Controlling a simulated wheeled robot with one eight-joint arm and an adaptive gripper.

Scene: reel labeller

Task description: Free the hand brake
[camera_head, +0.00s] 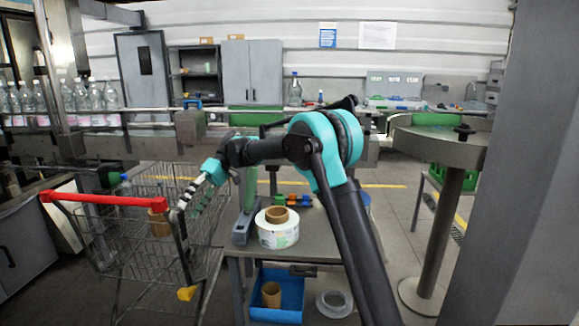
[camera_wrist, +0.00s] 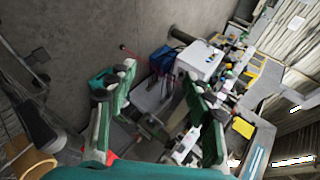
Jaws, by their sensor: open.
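My gripper (camera_head: 183,207) is above the right side of a wire shopping cart (camera_head: 150,262), pointing down and left. In the wrist view its two green fingers (camera_wrist: 160,85) stand apart with nothing between them. No part can be made out for certain as the hand brake. The cart has a red handle bar (camera_head: 103,199). Whether my fingertips touch the bar cannot be told.
A label reel (camera_head: 278,235) with a brown core lies on the grey table right of the cart. A blue bin (camera_head: 277,298) is on the shelf below. A brown roll (camera_head: 159,222) and a bottle are in the cart.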

